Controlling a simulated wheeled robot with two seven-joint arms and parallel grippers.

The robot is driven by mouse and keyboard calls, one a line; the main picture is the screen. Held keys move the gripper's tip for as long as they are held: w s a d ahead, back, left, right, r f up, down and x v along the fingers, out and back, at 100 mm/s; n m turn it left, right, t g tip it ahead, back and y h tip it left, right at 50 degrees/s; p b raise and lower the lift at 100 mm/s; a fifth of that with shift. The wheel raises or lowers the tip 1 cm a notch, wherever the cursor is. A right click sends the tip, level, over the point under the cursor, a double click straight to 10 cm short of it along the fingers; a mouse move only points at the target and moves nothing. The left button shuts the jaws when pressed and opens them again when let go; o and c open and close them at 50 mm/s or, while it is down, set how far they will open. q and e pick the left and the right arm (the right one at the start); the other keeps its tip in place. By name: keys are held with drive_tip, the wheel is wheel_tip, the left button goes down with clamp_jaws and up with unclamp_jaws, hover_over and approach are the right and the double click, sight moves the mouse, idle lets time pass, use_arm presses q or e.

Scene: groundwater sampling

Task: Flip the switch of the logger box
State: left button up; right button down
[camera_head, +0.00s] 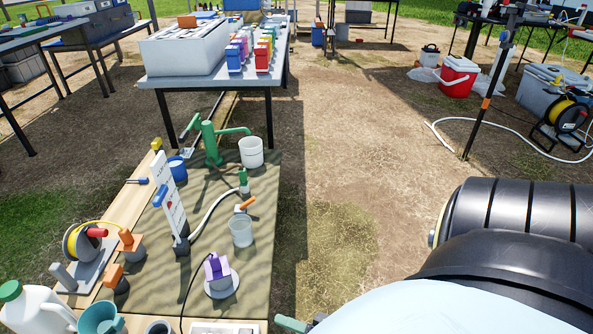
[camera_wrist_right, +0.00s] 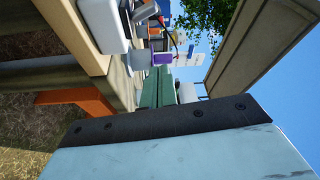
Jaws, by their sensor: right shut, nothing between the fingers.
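A pale box (camera_head: 228,328), possibly the logger box, is cut off by the bottom edge of the head view. A white box (camera_wrist_right: 103,24) at the bench edge shows in the right wrist view; I cannot tell its switch in either view. My right gripper (camera_head: 291,324) shows only a green fingertip at the bottom, just right of the pale box. In the wrist view its green fingers (camera_wrist_right: 157,88) are together and empty, pointing along the bench near the white box, apparently not touching it. My left gripper is not in view.
A purple device (camera_head: 217,268) on a round base, a clear beaker (camera_head: 241,231), a green hand pump (camera_head: 211,145) and a cable reel (camera_head: 88,241) crowd the bench. A white jug (camera_head: 35,310) and teal funnel (camera_head: 99,317) stand front left.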

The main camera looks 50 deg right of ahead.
drive_tip(key=shift+v, duration=1.25)
drive_tip(key=shift+f, duration=0.1)
